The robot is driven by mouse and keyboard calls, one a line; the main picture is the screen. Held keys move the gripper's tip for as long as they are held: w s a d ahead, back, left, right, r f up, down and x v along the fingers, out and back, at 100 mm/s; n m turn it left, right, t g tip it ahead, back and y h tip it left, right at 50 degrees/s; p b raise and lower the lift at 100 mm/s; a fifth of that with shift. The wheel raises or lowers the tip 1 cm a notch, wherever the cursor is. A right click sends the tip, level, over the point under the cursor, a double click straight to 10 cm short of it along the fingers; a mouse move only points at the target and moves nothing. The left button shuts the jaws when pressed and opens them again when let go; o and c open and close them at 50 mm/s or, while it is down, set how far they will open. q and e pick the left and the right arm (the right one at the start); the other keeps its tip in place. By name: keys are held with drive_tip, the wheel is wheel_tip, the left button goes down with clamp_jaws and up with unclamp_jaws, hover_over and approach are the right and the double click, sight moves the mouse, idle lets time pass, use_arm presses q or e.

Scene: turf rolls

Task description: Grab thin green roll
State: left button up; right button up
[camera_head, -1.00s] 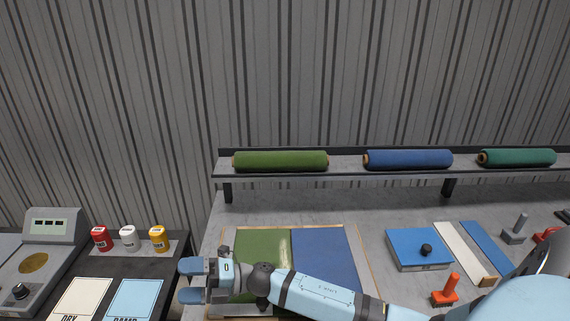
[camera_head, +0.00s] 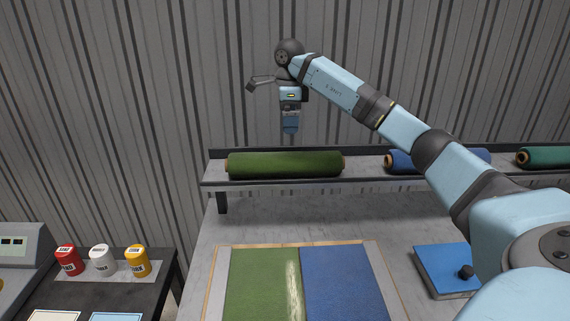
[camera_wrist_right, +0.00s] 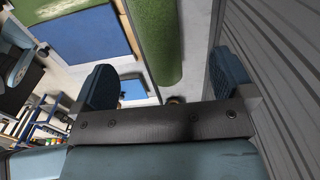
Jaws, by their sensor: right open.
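A dark olive-green roll (camera_head: 285,165) lies lengthwise on the left part of the back shelf. A teal-green roll (camera_head: 545,157) lies at the shelf's right end, cut by the picture edge. I cannot tell which one the task calls thin. My right gripper (camera_head: 291,129) hangs above the olive-green roll, pointing down, apart from it and empty. In the right wrist view its two fingers (camera_wrist_right: 162,80) are spread wide, with the olive-green roll (camera_wrist_right: 160,40) running up the picture between and beyond them. My left gripper does not show.
A blue roll (camera_head: 398,162) lies on the shelf (camera_head: 365,174), partly behind my right arm. A ribbed wall stands close behind. Below, a board holds a green mat (camera_head: 262,285) and a blue mat (camera_head: 343,285). A blue block (camera_head: 440,268) lies at right. Several cans stand at left.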

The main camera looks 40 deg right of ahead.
sight(285, 153)
wheel_tip(285, 153, down, 8)
drive_tip(key=shift+a+r, duration=0.1)
drive_tip(key=shift+a, duration=0.05)
drive_tip(key=f, duration=0.2)
drive_tip(key=a+f+p, duration=0.1)
drive_tip(key=f, duration=0.1)
drive_tip(key=shift+a+f, duration=0.1)
drive_tip(key=shift+f, duration=0.6)
drive_tip(key=shift+r, duration=0.1)
drive_tip(key=c, duration=1.1)
drive_tip(key=shift+c, duration=0.2)
